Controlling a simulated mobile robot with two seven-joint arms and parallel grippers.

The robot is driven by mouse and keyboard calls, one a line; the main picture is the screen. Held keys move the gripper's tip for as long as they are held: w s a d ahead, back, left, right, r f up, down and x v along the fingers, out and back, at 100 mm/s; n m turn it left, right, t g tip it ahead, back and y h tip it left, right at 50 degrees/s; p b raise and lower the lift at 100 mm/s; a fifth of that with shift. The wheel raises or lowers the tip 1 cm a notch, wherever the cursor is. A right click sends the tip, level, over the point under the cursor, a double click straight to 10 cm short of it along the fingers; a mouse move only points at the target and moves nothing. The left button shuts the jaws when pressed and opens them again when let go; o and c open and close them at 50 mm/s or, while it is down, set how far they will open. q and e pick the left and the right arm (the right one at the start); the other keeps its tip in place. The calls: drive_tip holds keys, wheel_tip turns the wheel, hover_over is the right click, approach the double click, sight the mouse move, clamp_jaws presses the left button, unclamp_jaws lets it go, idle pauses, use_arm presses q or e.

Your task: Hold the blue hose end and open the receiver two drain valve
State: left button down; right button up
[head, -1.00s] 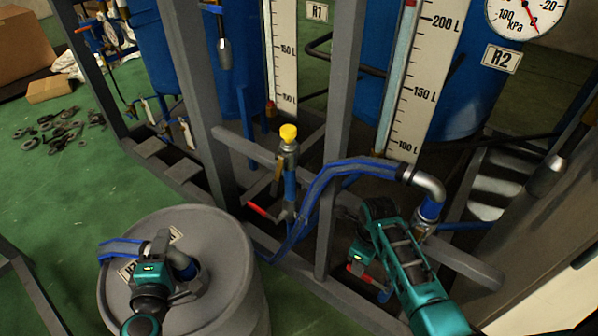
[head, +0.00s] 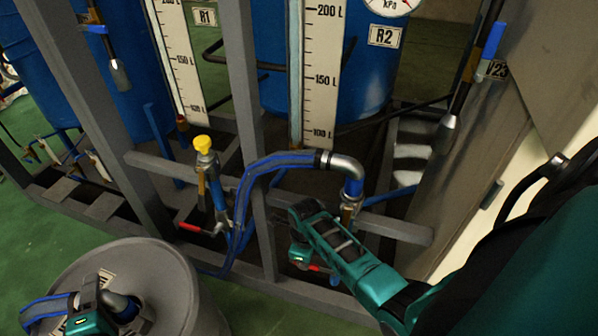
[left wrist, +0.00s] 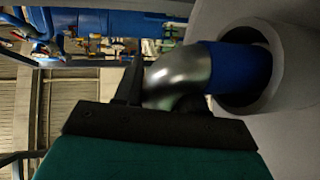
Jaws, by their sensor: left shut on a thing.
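My left gripper (head: 100,310) is at the lower left of the head view, shut on the metal elbow of the blue hose end (head: 122,305) over the grey drum (head: 180,285). In the left wrist view the elbow (left wrist: 178,78) lies against the black fingers, and its blue collar (left wrist: 238,68) sits in the drum's round opening. The receiver two drain valve is below the R2 scale; its red handle (head: 317,268) shows partly beside my right gripper (head: 301,260). My right gripper's fingers are mostly hidden, so I cannot tell whether they touch the handle.
A blue hose (head: 245,190) runs to a metal elbow (head: 348,168) above my right gripper. A yellow-capped valve (head: 203,145) with another red handle (head: 190,227) stands left. Grey frame posts and rails (head: 250,110) surround the right gripper. Green floor is free at the left.

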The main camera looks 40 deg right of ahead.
clamp_jaws()
idle(0.8)
drive_tip(key=shift+w+a+f+g+h, duration=0.1)
drive_tip(key=shift+f+g+h, duration=0.2)
drive_tip(key=shift+f+g, duration=0.1)
drive_tip(key=shift+w+f+g+h, duration=0.1)
drive_tip(key=shift+f+g+h, duration=0.7)
drive_tip(key=shift+f+g, duration=0.45)
drive_tip(key=shift+g, duration=0.25)
